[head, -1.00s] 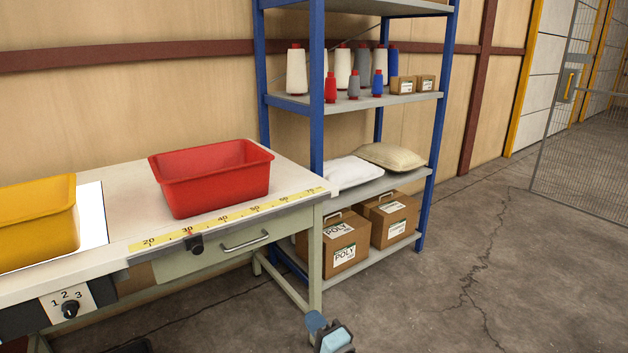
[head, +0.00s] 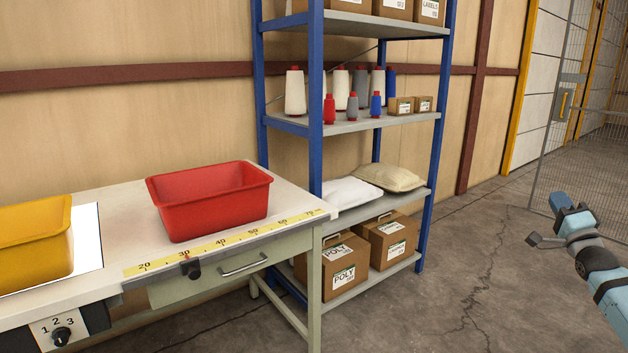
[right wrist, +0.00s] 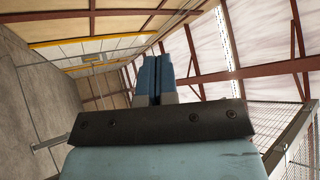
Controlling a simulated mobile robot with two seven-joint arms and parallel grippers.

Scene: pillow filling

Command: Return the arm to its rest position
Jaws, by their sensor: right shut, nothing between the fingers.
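My right arm is at the right edge of the head view, above the concrete floor. Its gripper (head: 562,204) points up and away from the table, clear of everything around it. In the right wrist view its two blue fingers (right wrist: 157,78) are together with nothing between them. My left gripper is not in view.
A worktable (head: 118,230) carries a red bin (head: 210,208) and a yellow bin (head: 30,246). Beside it, a blue-framed shelf (head: 317,100) holds thread cones, pillows (head: 388,177) and cartons (head: 338,268). A mesh fence (head: 560,150) stands behind. The floor (head: 470,270) is clear.

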